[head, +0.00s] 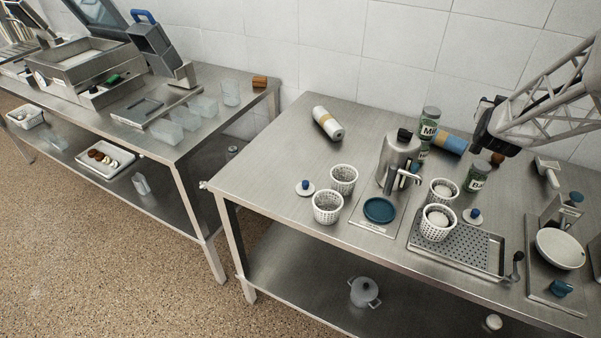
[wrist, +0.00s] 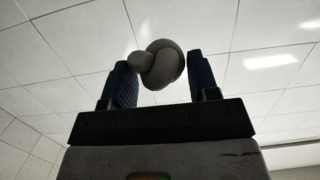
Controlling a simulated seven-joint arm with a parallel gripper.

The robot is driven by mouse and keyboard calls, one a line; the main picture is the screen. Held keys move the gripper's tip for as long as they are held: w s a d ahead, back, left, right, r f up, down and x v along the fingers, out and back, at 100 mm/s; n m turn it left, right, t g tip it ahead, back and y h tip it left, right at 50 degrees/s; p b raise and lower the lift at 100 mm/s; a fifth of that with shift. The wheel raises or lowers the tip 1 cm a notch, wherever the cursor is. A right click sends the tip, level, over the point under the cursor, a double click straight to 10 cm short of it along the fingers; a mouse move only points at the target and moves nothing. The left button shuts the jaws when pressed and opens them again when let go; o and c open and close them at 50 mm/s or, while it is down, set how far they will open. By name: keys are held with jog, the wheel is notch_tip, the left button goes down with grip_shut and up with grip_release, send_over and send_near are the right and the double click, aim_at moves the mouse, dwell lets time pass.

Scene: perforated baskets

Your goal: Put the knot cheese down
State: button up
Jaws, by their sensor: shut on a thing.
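My gripper (wrist: 163,82) is shut on the knot cheese (wrist: 165,65), a pale grey, rounded knot between two blue textured fingers in the wrist view. Only ceiling and wall show behind it there. In the head view my gripper (head: 484,112) is raised above the back right of the right table (head: 275,170); I cannot make out the cheese in it. Two white perforated baskets (head: 327,207) (head: 343,179) stand left of a steel dispenser (head: 398,158). Two more baskets (head: 438,225) (head: 443,188), with pale contents, stand right of it, the front one on a perforated drain tray (head: 470,246).
Green labelled cans (head: 477,177) and a blue roll (head: 450,144) lie or stand beneath my arm. A blue dish (head: 379,210) sits before the dispenser. A scale (head: 560,248) is at right. Another table (head: 190,140) stands left.

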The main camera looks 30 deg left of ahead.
jog(key=s+a+r+y, duration=0.15)
jog(key=s+a, duration=0.25)
jog(key=a, duration=0.5)
jog(key=s+a+r+h, duration=0.1)
jog(key=s+a+r, duration=0.2)
jog(key=a, duration=0.5)
jog(key=s+a+f+n, duration=0.1)
jog(key=s+a+f, duration=0.2)
jog(key=a, duration=0.3)
jog(key=s+a+f, duration=0.3)
jog(key=s+a, duration=0.1)
jog(key=a, duration=0.2)
jog(key=s+a+f, duration=0.5)
jog(key=s+a, duration=0.1)
jog(key=s, duration=0.4)
jog(key=s+a+f+y, duration=0.1)
jog(key=s+a+f, duration=0.4)
jog(key=s, duration=0.5)
jog(key=s+a+f+n+y, duration=0.1)
jog(key=s+a+f, duration=0.4)
jog(key=s+a, duration=0.3)
jog(key=shift+s+a+f, duration=0.15)
jog(key=shift+s+a, duration=0.05)
jog(key=shift+s, duration=1)
jog(key=shift+a, duration=0.1)
